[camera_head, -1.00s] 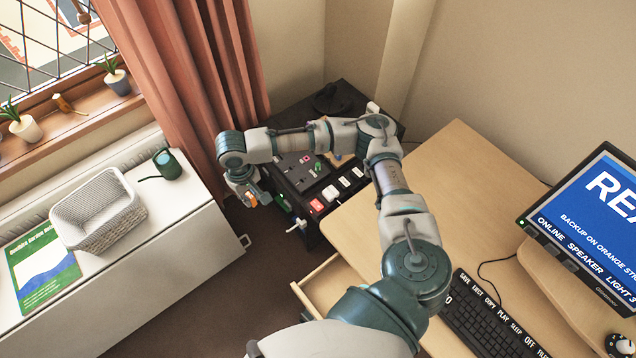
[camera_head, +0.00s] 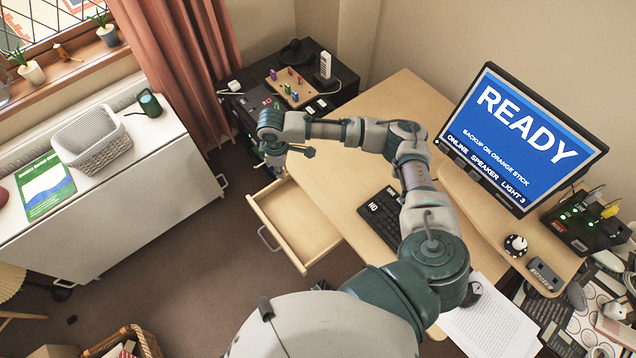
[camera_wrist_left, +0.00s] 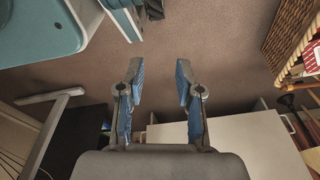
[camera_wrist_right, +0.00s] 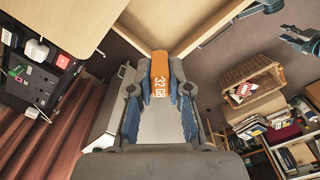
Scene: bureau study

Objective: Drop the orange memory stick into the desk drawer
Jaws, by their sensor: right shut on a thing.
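The orange memory stick (camera_wrist_right: 160,76), marked 32 GB, is pinched between the fingers of my right gripper (camera_wrist_right: 160,92) in the right wrist view. In the head view my right gripper (camera_head: 275,166) hangs in front of the dark cabinet, just beyond the drawer's far left corner; the stick cannot be made out there. The desk drawer (camera_head: 298,222) is pulled open and its visible inside is bare. Its light wood (camera_wrist_right: 222,36) also shows beyond the fingertips in the right wrist view. My left gripper (camera_wrist_left: 160,82) is open and empty above the carpet.
The wooden desk (camera_head: 405,105) carries a keyboard (camera_head: 382,215) and a monitor (camera_head: 522,140) reading READY. A dark cabinet (camera_head: 245,107) with switches and a phone stands behind the drawer. A white cabinet (camera_head: 120,190) with a basket (camera_head: 92,140) is at left. Carpet between is mostly clear.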

